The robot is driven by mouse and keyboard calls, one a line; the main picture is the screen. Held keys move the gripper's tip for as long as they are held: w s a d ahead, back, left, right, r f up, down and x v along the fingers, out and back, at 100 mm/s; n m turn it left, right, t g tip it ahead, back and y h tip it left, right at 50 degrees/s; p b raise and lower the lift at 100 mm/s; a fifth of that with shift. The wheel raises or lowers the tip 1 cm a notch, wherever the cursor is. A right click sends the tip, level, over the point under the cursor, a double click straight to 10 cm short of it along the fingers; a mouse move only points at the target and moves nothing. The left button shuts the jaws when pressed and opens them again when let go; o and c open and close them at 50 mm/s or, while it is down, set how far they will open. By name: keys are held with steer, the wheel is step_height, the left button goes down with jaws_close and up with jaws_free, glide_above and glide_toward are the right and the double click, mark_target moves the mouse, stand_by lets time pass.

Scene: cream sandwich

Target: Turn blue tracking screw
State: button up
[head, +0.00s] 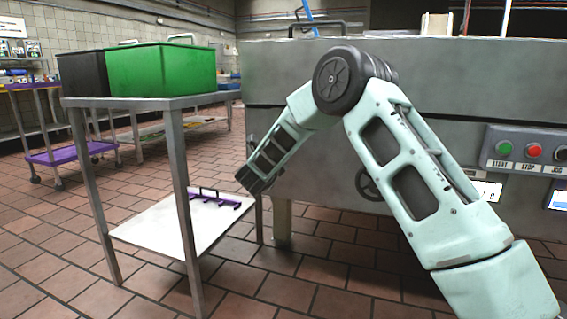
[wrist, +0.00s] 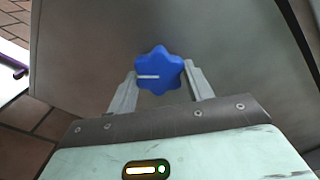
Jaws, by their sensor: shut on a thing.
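The blue tracking screw (wrist: 160,68) is a star-shaped knob with a white line on its face, set against the grey machine panel (wrist: 220,40) in the wrist view. The white line lies about level. My gripper (wrist: 160,83) is shut on the knob, with one finger at its left side and one at its right.
The machine (head: 310,75) carries a panel with green (head: 502,147) and red (head: 534,150) buttons. A steel table (head: 130,101) with a green bin (head: 160,70) and a black bin (head: 82,76) stands left. Open tiled floor lies between and beyond.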

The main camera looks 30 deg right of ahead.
steer(key=shift+a+f+m+b, duration=0.1)
steer(key=shift+f+m+b, duration=0.05)
steer(key=shift+m+b, duration=0.25)
steer(key=o, duration=1)
steer(key=p+v, duration=0.5)
steer(key=v, duration=1.2)
steer(key=shift+s+a, duration=0.15)
steer(key=shift+s, duration=0.05)
steer(key=shift+p, duration=0.3)
